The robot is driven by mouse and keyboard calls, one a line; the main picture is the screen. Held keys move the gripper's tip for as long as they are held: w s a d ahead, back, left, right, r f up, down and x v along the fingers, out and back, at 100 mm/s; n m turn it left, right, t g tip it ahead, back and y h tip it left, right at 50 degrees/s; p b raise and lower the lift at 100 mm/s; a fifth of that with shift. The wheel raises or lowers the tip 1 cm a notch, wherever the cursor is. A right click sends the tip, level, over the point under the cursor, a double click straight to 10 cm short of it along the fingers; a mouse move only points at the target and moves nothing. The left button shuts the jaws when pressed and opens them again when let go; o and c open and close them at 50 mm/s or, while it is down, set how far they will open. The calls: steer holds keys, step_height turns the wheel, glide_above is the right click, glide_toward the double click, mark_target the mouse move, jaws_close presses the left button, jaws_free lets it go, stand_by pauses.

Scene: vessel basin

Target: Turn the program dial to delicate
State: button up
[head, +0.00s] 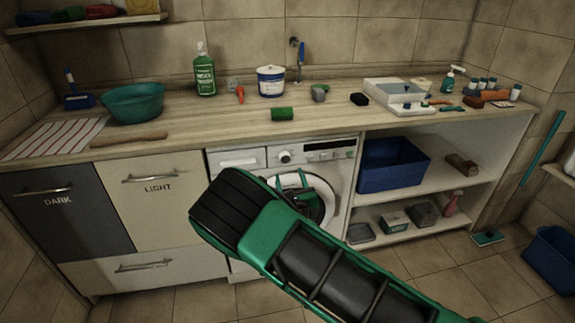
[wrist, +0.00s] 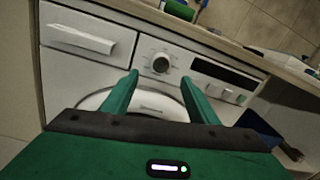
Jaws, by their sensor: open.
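The washing machine (head: 333,165) stands under the counter, its round door partly hidden behind my arm in the head view. Its round program dial (head: 285,157) sits on the top panel, between the detergent drawer and the dark display. In the wrist view the dial (wrist: 161,63) is ahead of my gripper, between and beyond the two green fingers. My gripper (wrist: 160,82) is open and empty, in front of the machine and apart from the dial. In the head view my gripper (head: 292,190) shows before the door. The marks around the dial are too small to read.
The detergent drawer (wrist: 80,40) is left of the dial; the display (wrist: 226,70) and several buttons are right. The counter edge overhangs above. A blue bin (head: 393,163) stands on the shelf to the right. DARK and LIGHT laundry fronts (head: 160,210) are left.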

mark_target(285, 159)
steer(key=x, duration=0.9)
steer(key=shift+w, duration=0.3)
steer(key=shift+c, duration=0.2)
steer(key=c, duration=1)
steer(key=shift+d, duration=0.15)
steer(key=shift+r, duration=0.1)
